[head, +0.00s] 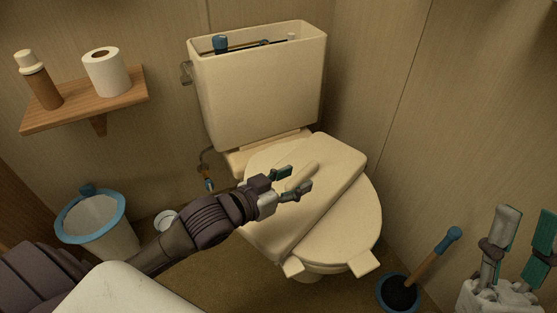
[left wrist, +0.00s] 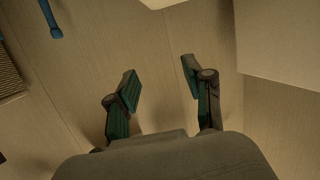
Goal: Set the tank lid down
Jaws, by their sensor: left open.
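The cream tank lid (head: 325,172) lies diagonally across the closed toilet seat (head: 352,222), its lower left end near the seat's front edge. Whether a finger touches the lid cannot be told. In the left wrist view the two left fingers (left wrist: 160,80) are apart with nothing between them. The toilet tank (head: 262,98) stands uncovered behind, its inner parts showing. My right gripper (head: 522,238) is open and empty at the lower right.
A wall shelf (head: 85,104) holds a brown bottle (head: 39,82) and a paper roll (head: 106,71). A blue-rimmed bin (head: 92,222) stands at the lower left. A plunger (head: 437,254) stands right of the toilet, near my right gripper. Walls close in behind and right.

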